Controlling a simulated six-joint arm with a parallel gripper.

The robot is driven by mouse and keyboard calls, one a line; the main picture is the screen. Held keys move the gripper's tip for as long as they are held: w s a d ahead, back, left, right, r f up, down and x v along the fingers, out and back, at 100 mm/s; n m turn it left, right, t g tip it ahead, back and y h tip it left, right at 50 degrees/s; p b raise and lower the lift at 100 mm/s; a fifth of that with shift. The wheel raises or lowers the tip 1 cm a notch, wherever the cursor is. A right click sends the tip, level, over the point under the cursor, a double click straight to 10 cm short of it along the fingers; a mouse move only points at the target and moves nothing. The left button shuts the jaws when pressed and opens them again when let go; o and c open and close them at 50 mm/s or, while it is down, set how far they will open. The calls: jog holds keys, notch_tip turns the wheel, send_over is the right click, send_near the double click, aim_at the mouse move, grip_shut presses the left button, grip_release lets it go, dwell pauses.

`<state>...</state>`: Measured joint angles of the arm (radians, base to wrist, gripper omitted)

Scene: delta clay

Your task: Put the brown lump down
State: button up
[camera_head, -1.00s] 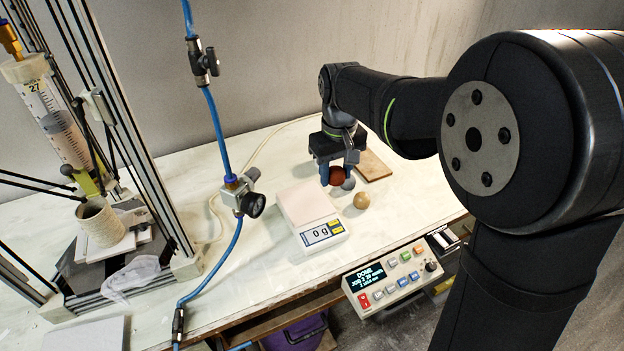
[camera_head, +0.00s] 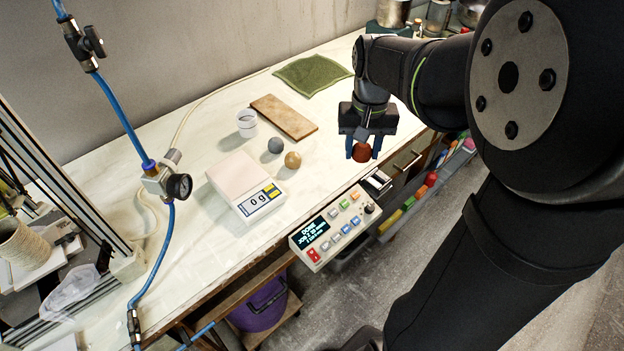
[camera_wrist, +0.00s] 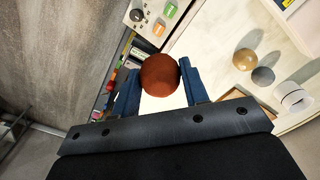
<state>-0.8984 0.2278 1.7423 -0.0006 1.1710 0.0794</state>
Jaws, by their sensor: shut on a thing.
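The brown lump (camera_head: 361,153) is a reddish-brown ball held between the blue fingers of my gripper (camera_head: 362,150). In the wrist view the lump (camera_wrist: 160,75) sits between both fingertips, with a finger against each side. My gripper points down near the front right edge of the white table (camera_head: 330,160). The lump appears to be above the table edge; its exact height is hard to tell.
A grey ball (camera_head: 275,145) and a tan ball (camera_head: 292,160) lie on the table left of my gripper. Nearby are a scale (camera_head: 238,180) reading 0 g, a white cup (camera_head: 246,123), a wooden board (camera_head: 284,117) and a green cloth (camera_head: 311,74). A control box (camera_head: 335,228) stands at the front edge.

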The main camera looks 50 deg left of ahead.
jog(key=shift+d+f, duration=0.1)
jog(key=shift+f, duration=0.15)
send_over(313, 181)
notch_tip(313, 181, down, 7)
jog(key=shift+r, duration=0.15)
jog(key=shift+f, duration=2)
jog(key=shift+s+f, duration=0.1)
jog(key=o, duration=1.1)
notch_tip(313, 181, up, 12)
